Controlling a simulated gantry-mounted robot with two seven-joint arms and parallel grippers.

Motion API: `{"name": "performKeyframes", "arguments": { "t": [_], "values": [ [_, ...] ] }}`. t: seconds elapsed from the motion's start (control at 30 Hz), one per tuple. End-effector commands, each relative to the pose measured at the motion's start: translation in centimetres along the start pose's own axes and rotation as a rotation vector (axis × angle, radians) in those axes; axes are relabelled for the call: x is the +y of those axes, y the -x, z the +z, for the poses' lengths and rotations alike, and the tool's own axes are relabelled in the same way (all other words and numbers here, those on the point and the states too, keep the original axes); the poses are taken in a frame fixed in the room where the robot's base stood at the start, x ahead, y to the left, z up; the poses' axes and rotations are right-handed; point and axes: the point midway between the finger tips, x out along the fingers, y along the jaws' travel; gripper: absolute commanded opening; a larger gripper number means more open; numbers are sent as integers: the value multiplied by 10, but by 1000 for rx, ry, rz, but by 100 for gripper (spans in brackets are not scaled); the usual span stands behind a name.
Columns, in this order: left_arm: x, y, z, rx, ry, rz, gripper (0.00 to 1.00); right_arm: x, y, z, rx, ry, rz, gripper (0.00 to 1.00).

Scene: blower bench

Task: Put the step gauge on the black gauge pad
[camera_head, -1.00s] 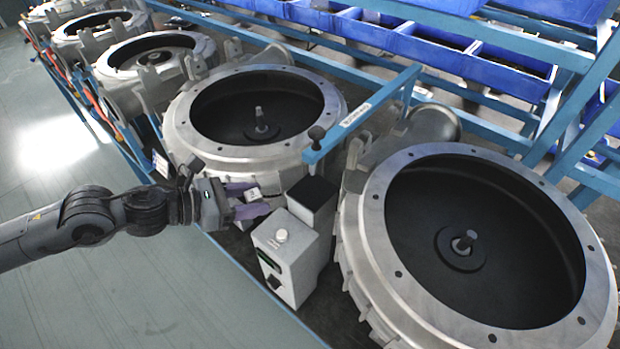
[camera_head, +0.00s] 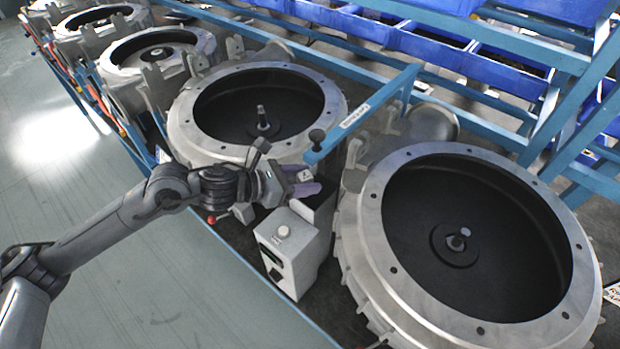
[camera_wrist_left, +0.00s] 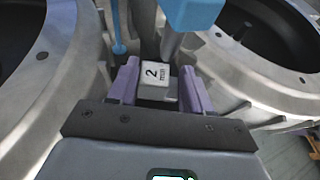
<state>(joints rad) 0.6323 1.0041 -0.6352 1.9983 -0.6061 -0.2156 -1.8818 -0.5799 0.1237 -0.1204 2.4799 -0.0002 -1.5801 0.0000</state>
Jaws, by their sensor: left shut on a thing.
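The step gauge is a small white block marked "2 mm" (camera_wrist_left: 158,76), held between the purple fingers of my left gripper (camera_wrist_left: 160,86) in the wrist view. In the head view my left gripper (camera_head: 304,181) is shut on the gauge (camera_head: 304,175), at the near edge of the middle ring housing. The black gauge pad (camera_head: 325,194) is mostly hidden behind and below the fingers. I cannot tell the gap between gauge and pad. My right gripper is not in view.
A grey box with a white knob (camera_head: 283,232) stands just in front of the pad. A blue arm with a black knob (camera_head: 317,136) reaches in close above. Large ring housings stand left (camera_head: 185,120) and right (camera_head: 371,230). Blue bins (camera_head: 430,47) line the back.

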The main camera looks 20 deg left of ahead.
Motion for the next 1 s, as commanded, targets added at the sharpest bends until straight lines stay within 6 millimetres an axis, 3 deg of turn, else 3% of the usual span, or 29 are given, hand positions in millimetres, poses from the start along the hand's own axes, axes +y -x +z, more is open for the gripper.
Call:
{"name": "performKeyframes", "arguments": {
  "t": [0.1, 0.13, 0.27, 0.73, 0.77, 0.9, 1.0],
  "values": [
    [-2, -16, 11, -4, 0, -3, 12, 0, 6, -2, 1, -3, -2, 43],
    [-1, -17, 6, 1, 1, -2, 12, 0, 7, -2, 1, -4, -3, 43],
    [-1, -20, -5, 1, -1, -1, 12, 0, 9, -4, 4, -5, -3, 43],
    [-1, -22, -11, -1, -2, -1, 12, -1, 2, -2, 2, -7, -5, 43],
    [-1, -22, -10, 1, -2, -1, 54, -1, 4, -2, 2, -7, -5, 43],
    [-1, -22, -10, 1, -2, -1, 75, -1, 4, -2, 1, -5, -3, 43],
    [-1, -22, -10, 1, -2, -1, 75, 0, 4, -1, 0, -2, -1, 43]
  ]
}}
